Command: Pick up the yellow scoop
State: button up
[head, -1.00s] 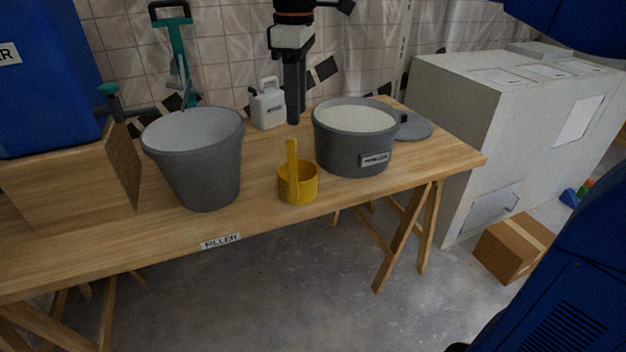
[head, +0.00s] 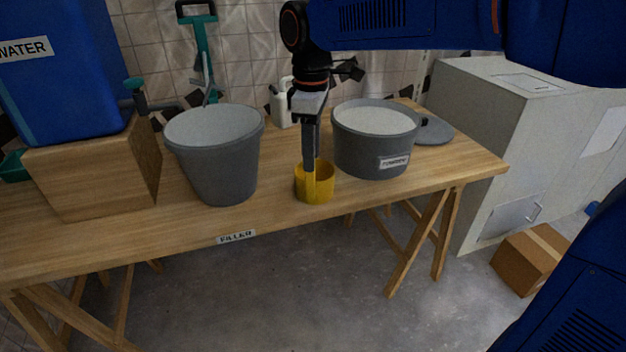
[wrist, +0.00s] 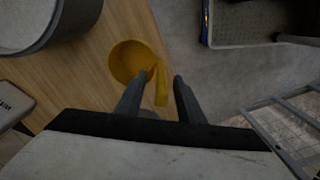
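The yellow scoop (head: 318,188) stands upright on the wooden table, near its front edge, between the grey bucket and the powder tub. It also shows in the wrist view (wrist: 127,60), with its handle (wrist: 161,85) pointing toward my gripper. My gripper (head: 309,165) points down over the scoop in the head view and hides most of the handle. In the wrist view my gripper's two fingers (wrist: 156,88) are apart, one on each side of the handle's end, with a gap visible on the right side.
The grey bucket (head: 215,165) stands left of the scoop. The grey tub of white powder (head: 350,150) stands close on its right. A white jug (head: 284,108) is behind. A blue water container (head: 65,80) sits on a wooden block (head: 95,180) at left.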

send_over(310, 199)
jog(key=shift+w+f, duration=0.2)
jog(key=shift+f, duration=1.2)
jog(key=shift+w+f, duration=0.2)
jog(key=shift+f, duration=1.15)
jog(key=shift+c, duration=0.6)
grip_shut()
